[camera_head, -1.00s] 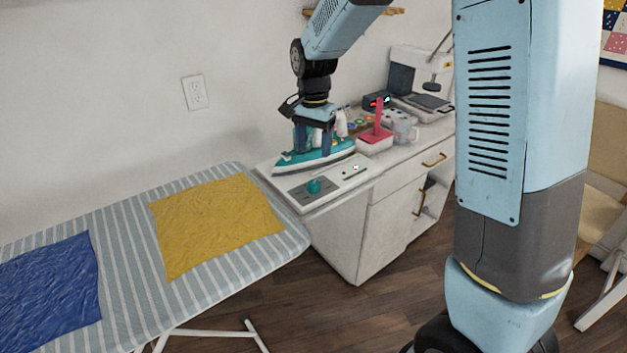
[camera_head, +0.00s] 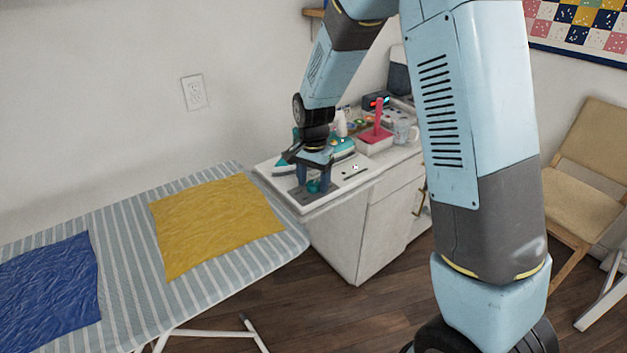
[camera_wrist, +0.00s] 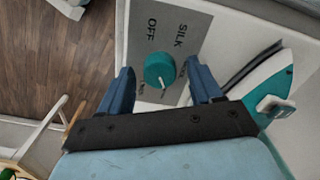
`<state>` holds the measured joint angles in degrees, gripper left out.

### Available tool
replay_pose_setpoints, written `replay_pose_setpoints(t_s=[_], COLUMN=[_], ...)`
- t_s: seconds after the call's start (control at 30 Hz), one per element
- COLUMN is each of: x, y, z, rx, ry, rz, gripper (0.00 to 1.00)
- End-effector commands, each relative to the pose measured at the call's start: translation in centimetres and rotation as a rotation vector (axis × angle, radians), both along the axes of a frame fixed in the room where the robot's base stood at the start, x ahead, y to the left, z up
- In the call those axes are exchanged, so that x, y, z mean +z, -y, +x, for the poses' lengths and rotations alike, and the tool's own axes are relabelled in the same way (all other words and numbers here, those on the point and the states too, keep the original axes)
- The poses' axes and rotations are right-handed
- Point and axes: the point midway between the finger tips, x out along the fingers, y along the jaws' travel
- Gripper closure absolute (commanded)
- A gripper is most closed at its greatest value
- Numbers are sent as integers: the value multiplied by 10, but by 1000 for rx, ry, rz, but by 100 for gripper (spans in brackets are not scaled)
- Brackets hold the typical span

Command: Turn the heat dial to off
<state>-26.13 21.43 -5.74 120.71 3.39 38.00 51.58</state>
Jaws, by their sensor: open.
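The teal heat dial (camera_wrist: 159,70) sits on a grey panel (camera_wrist: 190,30) with the words OFF and SILK. Its white pointer mark faces the lower edge of the wrist view, away from OFF. More lettering is partly hidden by my fingers. My gripper (camera_wrist: 160,88) is open, with one blue finger on each side of the dial and visible gaps between. In the head view my gripper (camera_head: 314,186) is over the dial (camera_head: 314,186) at the cabinet's near left corner.
The striped ironing board (camera_head: 120,225) with yellow cloth (camera_head: 217,220) and blue cloth (camera_head: 50,285) adjoins the cabinet (camera_head: 350,240) at left. A red and white item (camera_head: 376,138) and a clear mug (camera_head: 405,132) stand farther back on the top.

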Motion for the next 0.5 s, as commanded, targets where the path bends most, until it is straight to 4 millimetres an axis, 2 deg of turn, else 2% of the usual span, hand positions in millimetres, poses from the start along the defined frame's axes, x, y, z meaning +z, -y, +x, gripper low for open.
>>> replay_pose_setpoints(t_s=[0.13,0.5], x=[0,1], y=[0,0], z=[0,0], rx=[0,0], ry=[0,0], rz=[0,0], gripper=[38,73])
